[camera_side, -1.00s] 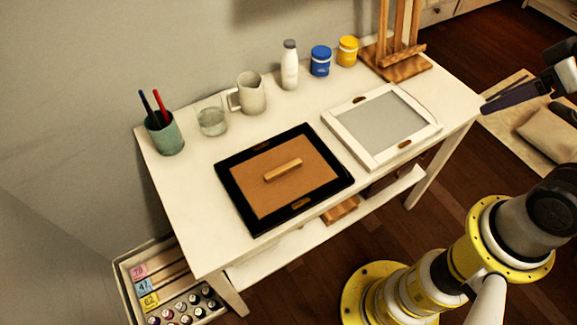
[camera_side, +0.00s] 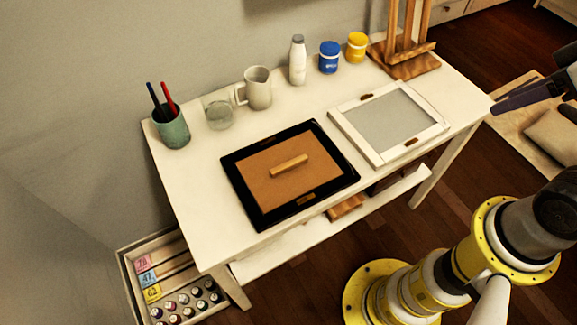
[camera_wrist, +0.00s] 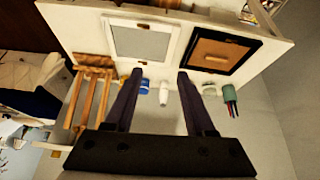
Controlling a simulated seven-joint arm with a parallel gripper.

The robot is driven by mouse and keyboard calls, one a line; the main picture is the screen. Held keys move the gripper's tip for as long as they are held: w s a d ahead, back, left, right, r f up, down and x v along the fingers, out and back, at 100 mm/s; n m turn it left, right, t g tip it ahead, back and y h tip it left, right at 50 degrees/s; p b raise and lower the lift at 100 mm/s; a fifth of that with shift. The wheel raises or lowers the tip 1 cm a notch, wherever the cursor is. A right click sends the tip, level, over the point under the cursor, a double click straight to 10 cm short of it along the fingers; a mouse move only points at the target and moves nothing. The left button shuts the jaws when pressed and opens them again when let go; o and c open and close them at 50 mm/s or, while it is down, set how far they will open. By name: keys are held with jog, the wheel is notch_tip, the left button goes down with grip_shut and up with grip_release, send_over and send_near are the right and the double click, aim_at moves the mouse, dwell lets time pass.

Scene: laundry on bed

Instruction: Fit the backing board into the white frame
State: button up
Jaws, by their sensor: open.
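The brown backing board (camera_side: 262,189) has a pale wooden grip bar on top and lies inside the black frame (camera_side: 246,206) on the white table. The white frame (camera_side: 370,153) lies to the right of it, with a flat grey area inside and small brown tabs on two opposite sides. In the wrist view the board (camera_wrist: 210,54) is at upper right and the white frame (camera_wrist: 141,22) at upper middle. My gripper (camera_wrist: 160,75) is open and empty, with two long dark fingers. In the side view it shows only partly at the right edge, apart from both frames.
Along the table's back stand a green pen cup (camera_side: 172,128), a glass (camera_side: 218,112), a mug (camera_side: 258,88), a white bottle (camera_side: 298,60), blue (camera_side: 329,57) and yellow (camera_side: 356,47) jars, and a wooden easel (camera_side: 404,62). The table's front left is clear.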

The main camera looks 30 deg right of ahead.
jog(key=w+a+r+n, duration=0.3)
jog(key=w+r+n, duration=0.4)
jog(key=w, duration=0.4)
jog(key=n+g, duration=0.6)
jog(key=n, duration=0.4)
send_over(289, 163)
notch_tip(289, 163, down, 24)
notch_tip(289, 163, down, 7)
jog(key=shift+s+r, duration=0.1)
jog(key=shift+r, duration=0.05)
jog(key=shift+f, duration=3.15)
grip_shut()
